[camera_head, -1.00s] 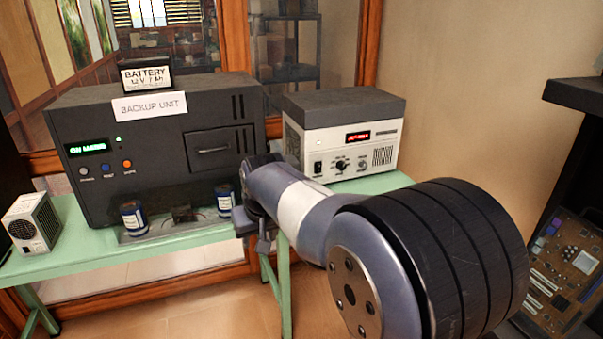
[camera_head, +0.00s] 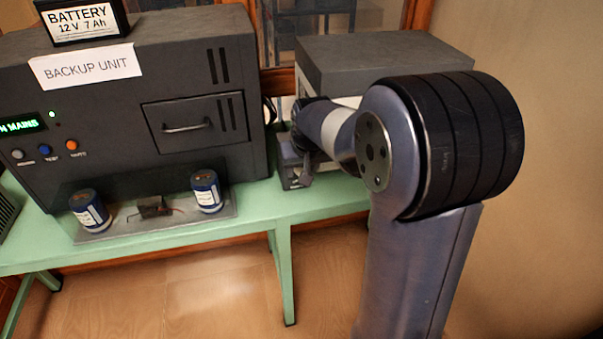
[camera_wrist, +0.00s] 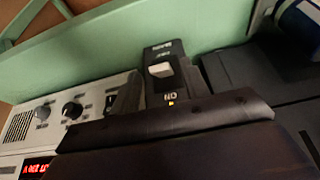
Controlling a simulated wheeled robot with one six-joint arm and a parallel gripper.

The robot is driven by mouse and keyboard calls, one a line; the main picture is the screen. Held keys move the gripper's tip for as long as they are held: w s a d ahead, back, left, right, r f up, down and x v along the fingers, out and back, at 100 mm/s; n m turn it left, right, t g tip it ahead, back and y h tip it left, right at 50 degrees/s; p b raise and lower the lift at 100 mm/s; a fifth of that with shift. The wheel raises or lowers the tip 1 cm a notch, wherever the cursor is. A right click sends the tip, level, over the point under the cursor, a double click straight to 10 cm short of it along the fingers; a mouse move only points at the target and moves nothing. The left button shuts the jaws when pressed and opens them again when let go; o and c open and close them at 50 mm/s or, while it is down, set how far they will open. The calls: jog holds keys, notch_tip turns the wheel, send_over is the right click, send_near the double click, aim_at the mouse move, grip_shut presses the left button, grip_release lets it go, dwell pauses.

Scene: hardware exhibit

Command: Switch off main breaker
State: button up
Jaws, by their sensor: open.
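The main breaker (camera_wrist: 162,52) is a small dark block in the wrist view, lettered MAIN, OFF and ON, upside down there. It has a white toggle (camera_wrist: 161,70) and a small yellow mark beside the ON lettering. I cannot tell which way the toggle sits. My gripper (camera_wrist: 170,88) is open, with one finger on each side of the breaker; contact is unclear.
The dark backup unit (camera_head: 110,130) with a battery (camera_head: 82,18) on top stands left on the green table (camera_head: 190,246). Two blue cans (camera_head: 90,211) (camera_head: 206,191) stand before it. A white-fronted instrument (camera_wrist: 75,112) with knobs is beside my gripper.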

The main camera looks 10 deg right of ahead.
aim_at(297, 169)
jog(key=shift+x, duration=1.6)
grip_shut()
